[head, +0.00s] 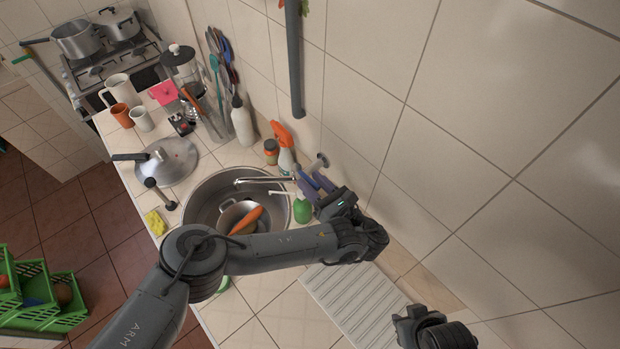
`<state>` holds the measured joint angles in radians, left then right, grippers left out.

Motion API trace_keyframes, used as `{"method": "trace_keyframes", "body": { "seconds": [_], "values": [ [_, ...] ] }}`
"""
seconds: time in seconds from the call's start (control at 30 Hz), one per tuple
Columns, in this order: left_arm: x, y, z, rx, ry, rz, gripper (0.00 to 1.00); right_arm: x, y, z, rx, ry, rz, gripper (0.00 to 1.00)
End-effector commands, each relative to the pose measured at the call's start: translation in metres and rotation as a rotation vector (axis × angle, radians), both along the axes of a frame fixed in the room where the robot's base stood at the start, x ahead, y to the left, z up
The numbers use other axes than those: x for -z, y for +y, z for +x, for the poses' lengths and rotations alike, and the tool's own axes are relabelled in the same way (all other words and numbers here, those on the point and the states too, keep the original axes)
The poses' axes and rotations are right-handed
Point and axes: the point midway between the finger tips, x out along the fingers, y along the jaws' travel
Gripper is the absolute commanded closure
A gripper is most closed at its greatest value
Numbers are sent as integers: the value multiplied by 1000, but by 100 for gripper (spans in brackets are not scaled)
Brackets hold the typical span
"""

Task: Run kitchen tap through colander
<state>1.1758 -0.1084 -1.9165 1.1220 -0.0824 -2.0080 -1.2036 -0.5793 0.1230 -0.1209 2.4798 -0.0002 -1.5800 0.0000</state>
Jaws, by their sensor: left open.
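The kitchen tap (262,181) has its spout reaching left over the round metal sink (196,204). A round grey knob (322,160) shows at the wall behind it. I see no water at the spout. The colander (229,217) sits in the sink, partly hidden by my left arm, with an orange carrot (246,221) in it. My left gripper (312,184) is open, with its bluish fingers beside the tap's base near the wall; whether they touch it I cannot tell. My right gripper (408,326) is at the lower right, its fingers hidden.
A green soap bottle (302,208) stands close by my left gripper. An orange-topped spray bottle (284,148) and a small jar (271,151) stand behind the tap. A pan lid (167,161) lies left of the sink. The ribbed drainboard (355,303) is clear.

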Motion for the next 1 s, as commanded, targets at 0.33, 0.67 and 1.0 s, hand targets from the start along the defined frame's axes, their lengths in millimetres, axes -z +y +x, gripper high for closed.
{"method": "trace_keyframes", "body": {
  "seconds": [0.33,0.67,1.0],
  "values": [
    [0,3,2,-2,0,-1,60,2,0,0,1,0,0,67],
    [0,3,2,-2,0,0,100,2,0,0,3,0,2,67],
    [0,3,2,-1,1,-1,100,2,1,0,5,1,5,67]
  ]
}}
